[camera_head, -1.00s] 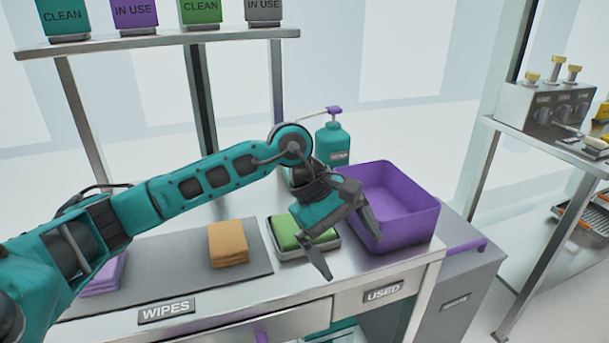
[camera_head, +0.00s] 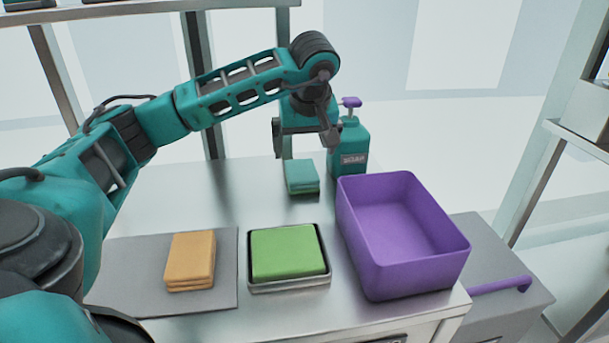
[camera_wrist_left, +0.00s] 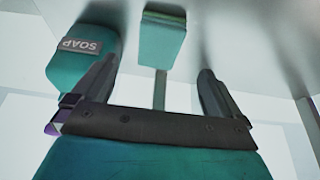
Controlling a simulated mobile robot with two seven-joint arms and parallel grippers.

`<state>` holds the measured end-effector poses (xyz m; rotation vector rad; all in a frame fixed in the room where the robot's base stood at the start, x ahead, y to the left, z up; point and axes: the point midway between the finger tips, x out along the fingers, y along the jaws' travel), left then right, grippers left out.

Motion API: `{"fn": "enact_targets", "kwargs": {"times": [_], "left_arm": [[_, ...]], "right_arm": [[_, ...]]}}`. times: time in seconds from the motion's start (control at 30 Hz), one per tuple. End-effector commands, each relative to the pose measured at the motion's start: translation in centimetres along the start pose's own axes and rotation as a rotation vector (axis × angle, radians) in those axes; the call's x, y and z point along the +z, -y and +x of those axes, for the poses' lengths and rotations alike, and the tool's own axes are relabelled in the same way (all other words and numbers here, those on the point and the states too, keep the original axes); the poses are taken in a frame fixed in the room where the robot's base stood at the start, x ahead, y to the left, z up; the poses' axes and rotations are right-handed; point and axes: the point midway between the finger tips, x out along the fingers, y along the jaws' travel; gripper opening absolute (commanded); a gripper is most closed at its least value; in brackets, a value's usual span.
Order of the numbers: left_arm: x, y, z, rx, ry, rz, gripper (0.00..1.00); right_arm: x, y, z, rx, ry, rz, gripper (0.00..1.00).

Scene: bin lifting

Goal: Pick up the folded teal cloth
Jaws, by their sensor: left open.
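The folded teal cloth (camera_head: 302,175) lies on the steel table toward its back, left of the soap bottle, with a greener layer showing at its lower edge. In the left wrist view the cloth (camera_wrist_left: 162,22) shows at the top, beyond the fingers. My left gripper (camera_head: 306,145) is above the cloth, pointing down, with its fingers apart and nothing between them. In the left wrist view the gripper (camera_wrist_left: 155,65) is open, with the cloth roughly in line with the gap. My right gripper is not in view.
A teal soap bottle (camera_head: 348,150) with a purple pump stands close to the gripper's right. A purple bin (camera_head: 415,265), a tray (camera_head: 288,287) with a green cloth (camera_head: 287,250), and an orange cloth (camera_head: 190,260) on a grey mat (camera_head: 125,262) are in front. The table's left back is clear.

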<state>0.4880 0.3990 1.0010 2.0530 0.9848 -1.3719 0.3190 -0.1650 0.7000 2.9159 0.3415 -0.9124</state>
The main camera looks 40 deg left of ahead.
Motion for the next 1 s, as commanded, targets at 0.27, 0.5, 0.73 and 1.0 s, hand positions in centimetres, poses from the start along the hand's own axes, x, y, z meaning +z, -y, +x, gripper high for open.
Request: {"fn": "enact_targets", "kwargs": {"times": [0.27,0.5,0.73,1.0], "left_arm": [[0.0,0.0,3.4,0.001,0.0,0.0,1.0],[-0.1,0.1,6.5,-0.001,0.003,-0.001,1.0],[-0.2,0.0,8.6,0.003,0.001,0.001,1.0],[-0.2,0.0,8.6,0.003,0.0,0.001,0.94]], "right_arm": [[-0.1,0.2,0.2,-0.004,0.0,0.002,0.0],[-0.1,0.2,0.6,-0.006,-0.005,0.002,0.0],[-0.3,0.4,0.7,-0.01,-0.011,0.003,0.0],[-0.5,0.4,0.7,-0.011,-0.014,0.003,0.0]]}}
